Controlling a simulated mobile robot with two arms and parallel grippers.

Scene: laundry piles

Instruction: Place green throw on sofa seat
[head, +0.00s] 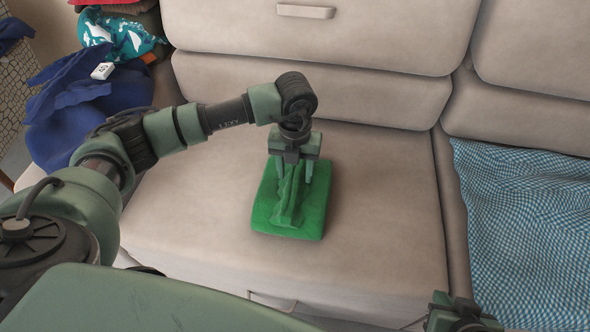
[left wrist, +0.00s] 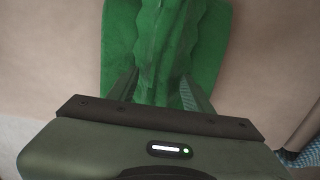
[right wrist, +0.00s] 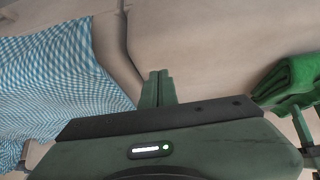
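The green throw (head: 300,215) lies folded on the beige sofa seat (head: 385,225), with a raised ridge along its middle. It also fills the top of the left wrist view (left wrist: 205,35). My left gripper (head: 295,172) points down over the throw. Its fingers (left wrist: 160,92) are wide apart, one on each side of the ridge; whether they touch it is hard to tell. My right gripper (right wrist: 157,88) is shut and empty, with its fingertips together. It shows only partly at the bottom edge of the head view. The throw also shows at the right of the right wrist view (right wrist: 290,80).
A blue-and-white checked cloth (head: 525,225) covers the seat on the right. The sofa backrest (head: 350,30) rises behind. Blue cloth (head: 85,115), a teal patterned cloth (head: 120,38) and other laundry lie at the upper left. The seat around the throw is clear.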

